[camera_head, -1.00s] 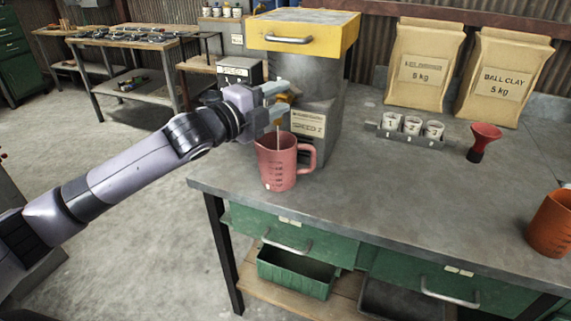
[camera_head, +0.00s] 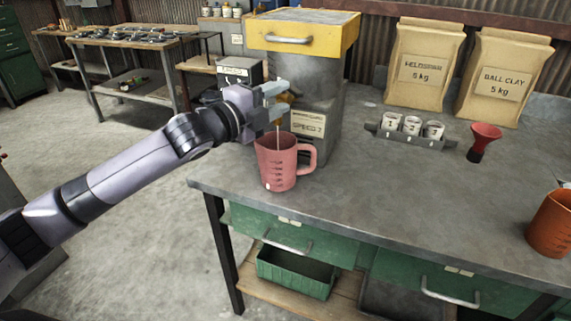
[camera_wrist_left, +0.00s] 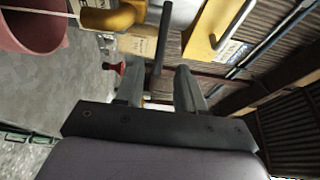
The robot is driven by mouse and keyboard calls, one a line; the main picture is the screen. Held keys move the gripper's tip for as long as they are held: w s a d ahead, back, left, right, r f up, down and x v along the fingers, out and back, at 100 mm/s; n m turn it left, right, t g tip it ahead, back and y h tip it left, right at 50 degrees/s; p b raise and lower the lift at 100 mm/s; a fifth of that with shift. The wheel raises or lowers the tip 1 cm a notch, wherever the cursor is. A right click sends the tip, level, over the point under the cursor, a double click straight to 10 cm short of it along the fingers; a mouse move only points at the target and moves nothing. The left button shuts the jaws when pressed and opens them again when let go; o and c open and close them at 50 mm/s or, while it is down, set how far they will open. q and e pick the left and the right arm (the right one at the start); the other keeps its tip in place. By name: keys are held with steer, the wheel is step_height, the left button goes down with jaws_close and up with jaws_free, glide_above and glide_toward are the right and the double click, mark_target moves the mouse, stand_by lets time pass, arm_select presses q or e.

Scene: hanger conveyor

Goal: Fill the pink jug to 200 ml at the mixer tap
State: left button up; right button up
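The pink jug (camera_head: 277,168) stands upright on the bench under the mixer tap (camera_head: 285,97), its handle to the right and dark measuring marks on its side. A thin pale stream (camera_head: 279,140) falls from the tap into the jug; the liquid level inside cannot be made out. My left gripper (camera_head: 275,102) is beside the tap, above the jug. In the left wrist view the jug (camera_wrist_left: 32,25) and brass-yellow tap (camera_wrist_left: 115,18) are at upper left. There my left gripper's fingers (camera_wrist_left: 160,85) are apart, with a dark lever (camera_wrist_left: 166,35) reaching between them. My right gripper is out of view.
The grey mixer with a yellow top (camera_head: 300,38) stands behind the jug. A rack of small cups (camera_head: 411,137), a red funnel (camera_head: 483,143), two paper sacks (camera_head: 425,85) and an orange jug (camera_head: 551,225) are farther right. The middle of the bench is clear.

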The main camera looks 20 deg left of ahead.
arm_select(q)
steer(key=c, duration=0.5)
steer(key=shift+w+a+f+n, duration=0.1)
steer(key=shift+a+n, duration=0.1)
steer(key=shift+n, duration=0.1)
jaws_close()
steer(key=a+f+n+g+b, duration=0.2)
steer(key=a+n+b, duration=0.3)
steer(key=a+n, duration=0.3)
steer(key=s+a+r+n+g+h+b, duration=0.2)
steer(key=s+n+h+b, duration=0.25)
steer(key=s+h, duration=0.2)
steer(key=shift+y, duration=0.35)
steer(key=p+x, duration=0.3)
steer(key=x, duration=0.9)
steer(key=shift+d+p, duration=0.3)
steer(key=shift+w+d+f, duration=0.1)
steer(key=shift+w+d, duration=0.05)
steer(key=shift+d, duration=0.1)
